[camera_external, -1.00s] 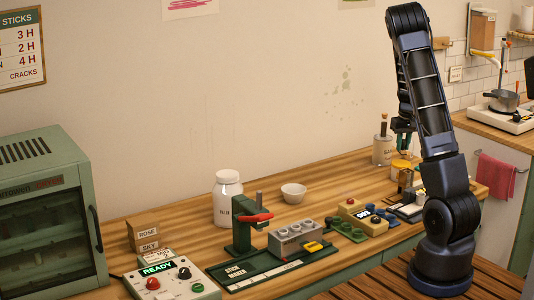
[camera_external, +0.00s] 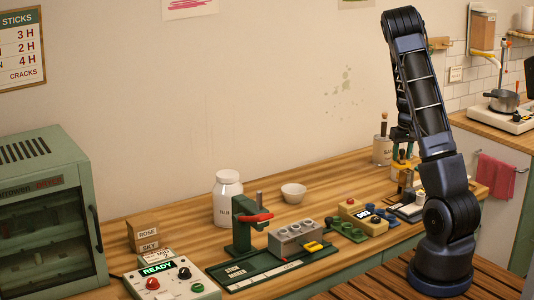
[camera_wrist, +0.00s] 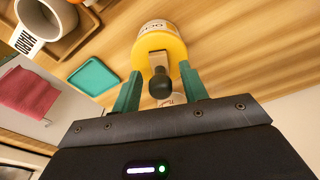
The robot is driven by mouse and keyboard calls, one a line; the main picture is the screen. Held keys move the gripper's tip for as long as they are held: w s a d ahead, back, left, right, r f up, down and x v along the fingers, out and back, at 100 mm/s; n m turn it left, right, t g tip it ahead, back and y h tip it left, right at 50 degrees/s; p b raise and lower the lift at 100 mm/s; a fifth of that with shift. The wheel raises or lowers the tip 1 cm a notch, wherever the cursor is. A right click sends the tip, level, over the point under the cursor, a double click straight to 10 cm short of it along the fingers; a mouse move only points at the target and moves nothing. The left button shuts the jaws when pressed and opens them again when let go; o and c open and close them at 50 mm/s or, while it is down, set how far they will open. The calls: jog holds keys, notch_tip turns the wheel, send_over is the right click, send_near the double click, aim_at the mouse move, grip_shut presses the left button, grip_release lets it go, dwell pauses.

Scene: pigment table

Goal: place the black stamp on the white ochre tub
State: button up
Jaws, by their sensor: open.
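The ochre tub (camera_wrist: 174,46) shows in the wrist view with a yellow top and a white, lettered side. A stamp with a dark round knob (camera_wrist: 160,87) and a pale block appears against the yellow top; whether it rests on it is hard to tell. My gripper (camera_wrist: 160,68) is open, one green finger on each side of the stamp, with gaps visible. In the external view my gripper (camera_external: 403,148) is low over the tub, at the far right of the table. There the stamp cannot be made out, and the tub is partly hidden.
The wrist view shows a teal pad (camera_wrist: 93,77), a white mug (camera_wrist: 45,20) on a wooden tray and a pink towel (camera_wrist: 27,90). A corked jar (camera_external: 382,148) stands close behind my gripper. A green press (camera_external: 250,225) and a white bowl (camera_external: 293,192) stand further left.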

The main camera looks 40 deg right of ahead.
aim_at(403, 161)
notch_tip(403, 161, up, 12)
jog(key=s, duration=0.1)
jog(key=s+a+r+t+y, duration=0.1)
jog(key=s+a+r, duration=0.15)
jog(key=a, duration=0.45)
jog(key=s+a+r, duration=0.1)
jog(key=a+r, duration=0.3)
jog(key=a, duration=0.2)
jog(key=s+a+r+n+t, duration=0.1)
jog(key=s+a+r+n, duration=0.1)
jog(key=s+a, duration=1)
jog(key=s+a+r+n+t, duration=0.1)
jog(key=s+a+r, duration=0.4)
jog(key=s+a, duration=0.7)
jog(key=shift+a+n, duration=0.4)
jog(key=shift+a, duration=0.15)
